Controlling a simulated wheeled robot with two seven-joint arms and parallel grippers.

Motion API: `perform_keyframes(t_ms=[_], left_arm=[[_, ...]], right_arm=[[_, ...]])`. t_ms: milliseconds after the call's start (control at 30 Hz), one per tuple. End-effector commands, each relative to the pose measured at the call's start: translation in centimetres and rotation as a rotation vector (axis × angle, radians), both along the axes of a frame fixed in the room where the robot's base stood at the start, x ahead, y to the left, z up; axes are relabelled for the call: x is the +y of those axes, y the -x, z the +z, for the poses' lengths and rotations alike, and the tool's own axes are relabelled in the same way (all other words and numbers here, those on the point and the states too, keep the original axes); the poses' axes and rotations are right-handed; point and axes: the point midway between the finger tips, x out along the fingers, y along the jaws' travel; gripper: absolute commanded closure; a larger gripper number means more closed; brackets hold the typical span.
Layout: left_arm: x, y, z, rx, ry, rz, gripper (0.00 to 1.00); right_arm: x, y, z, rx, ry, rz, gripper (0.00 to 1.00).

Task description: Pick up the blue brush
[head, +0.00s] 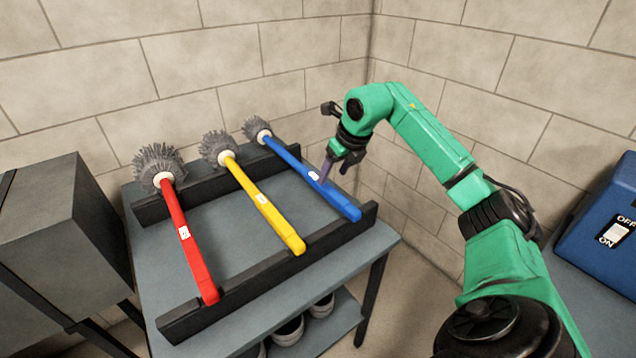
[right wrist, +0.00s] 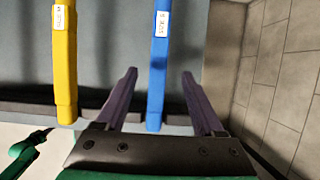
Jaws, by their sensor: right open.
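The blue brush (head: 316,184) has a blue handle with a white label and a grey bristle head. It lies on two dark rails, rightmost of three brushes. My right gripper (head: 337,172) is at the middle of its handle, near the label. In the right wrist view the blue handle (right wrist: 158,70) runs between the two open fingers of my right gripper (right wrist: 160,90), nearer the left finger. I cannot tell the height of the fingers over the handle.
A yellow brush (head: 262,203) and a red brush (head: 187,242) lie to the left on the same rails, on a grey table (head: 240,235). A grey box (head: 60,225) stands at left. A blue box with a switch (head: 605,235) is at right. Block walls stand behind.

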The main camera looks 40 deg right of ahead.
Motion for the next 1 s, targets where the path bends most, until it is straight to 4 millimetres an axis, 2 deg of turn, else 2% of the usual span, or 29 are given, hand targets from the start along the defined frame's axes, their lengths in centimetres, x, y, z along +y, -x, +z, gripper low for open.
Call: perform_keyframes(t_ms=[100,300,400,600,633,667,800,1000], left_arm=[[0.0,-0.1,0.3,-0.002,0.000,0.000,1.00],[-0.2,-2.4,1.4,-0.039,0.003,0.000,1.00],[-0.2,-2.7,1.5,-0.044,0.005,0.000,1.00],[-0.2,-2.3,1.4,-0.038,0.004,0.000,1.00],[-0.2,-2.3,1.4,-0.038,0.004,0.000,1.00],[-0.2,-2.2,1.4,-0.036,0.004,0.000,1.00],[-0.2,-1.9,1.4,-0.031,0.004,0.000,1.00],[-0.1,-1.7,1.3,-0.028,0.003,0.000,1.00]], right_arm=[[0.0,-0.6,-1.4,0.001,-0.001,0.002,0.30],[0.2,-1.2,-4.9,0.004,-0.004,0.002,0.30],[0.2,-1.9,-6.1,0.000,-0.003,0.001,0.30],[0.1,-2.0,-6.5,-0.001,-0.001,0.002,0.30],[0.1,-2.0,-6.5,-0.001,-0.001,0.002,0.34],[0.1,-2.0,-6.5,-0.001,-0.001,0.002,0.45],[0.1,-2.0,-6.5,-0.001,-0.001,0.002,0.99],[0.1,-2.0,-6.4,-0.002,-0.001,0.002,1.00]])
